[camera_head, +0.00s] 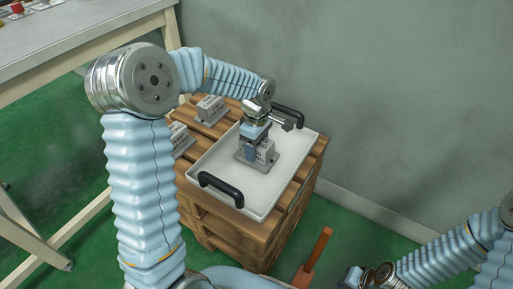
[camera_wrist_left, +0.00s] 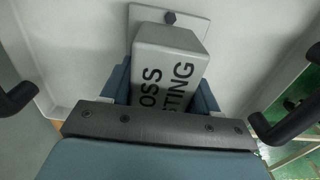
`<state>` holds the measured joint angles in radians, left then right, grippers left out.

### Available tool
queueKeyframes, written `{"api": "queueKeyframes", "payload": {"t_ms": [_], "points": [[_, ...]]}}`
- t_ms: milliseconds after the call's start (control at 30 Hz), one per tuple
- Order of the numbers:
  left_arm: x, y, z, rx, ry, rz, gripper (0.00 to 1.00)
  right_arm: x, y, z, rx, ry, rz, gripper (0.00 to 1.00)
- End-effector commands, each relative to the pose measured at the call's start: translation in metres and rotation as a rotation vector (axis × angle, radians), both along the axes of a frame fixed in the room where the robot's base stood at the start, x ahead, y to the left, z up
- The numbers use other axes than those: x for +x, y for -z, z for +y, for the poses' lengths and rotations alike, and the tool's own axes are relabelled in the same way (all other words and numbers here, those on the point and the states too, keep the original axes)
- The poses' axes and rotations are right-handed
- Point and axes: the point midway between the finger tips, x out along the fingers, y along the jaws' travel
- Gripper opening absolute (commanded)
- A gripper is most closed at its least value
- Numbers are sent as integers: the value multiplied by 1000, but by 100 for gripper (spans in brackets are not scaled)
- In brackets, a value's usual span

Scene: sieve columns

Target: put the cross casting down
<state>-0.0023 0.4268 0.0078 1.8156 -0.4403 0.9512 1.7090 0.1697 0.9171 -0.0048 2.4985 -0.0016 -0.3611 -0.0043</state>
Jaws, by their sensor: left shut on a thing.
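The cross casting (camera_head: 266,154) is a grey block on a flat base plate, with dark lettering on its side. It is inside the white tray (camera_head: 228,168), upright, at or just above the tray floor; I cannot tell if it touches. My left gripper (camera_head: 251,149) is shut on it from above. In the left wrist view the casting (camera_wrist_left: 170,62) lies between the two blue fingers of my left gripper (camera_wrist_left: 163,90), with "OSS" and "STING" readable and the rest hidden. My right gripper (camera_head: 352,278) is at the bottom right, away from the tray, its jaws unclear.
The tray has black handles (camera_head: 221,190) at both ends and sits on a stack of wooden pallets (camera_head: 248,233). Other grey castings (camera_head: 210,109) stand on the pallet left of the tray. A table (camera_head: 75,40) is at upper left, a grey wall (camera_head: 400,90) behind.

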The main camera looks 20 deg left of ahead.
Motion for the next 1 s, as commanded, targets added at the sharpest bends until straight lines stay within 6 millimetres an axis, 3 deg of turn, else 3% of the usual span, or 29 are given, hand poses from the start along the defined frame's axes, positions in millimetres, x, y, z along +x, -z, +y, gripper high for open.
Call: {"api": "queueKeyframes", "payload": {"t_ms": [400, 433, 567, 867, 1000], "points": [[0, 9, -1, -1, 1, -3, 5, 0, 5, 0, 1, 0, 1, 0], [0, 9, -1, -1, 0, -2, 63, 0, 4, 1, 1, 0, 1, 0], [0, 8, 0, -1, 0, -2, 83, 0, 3, 1, 1, 0, 1, 0], [0, 7, 0, -1, 0, -2, 85, 0, 2, 0, 1, 0, 1, 0], [0, -6, 0, -1, 0, -4, 85, 0, -2, 0, 0, 0, 0, 0]]}}
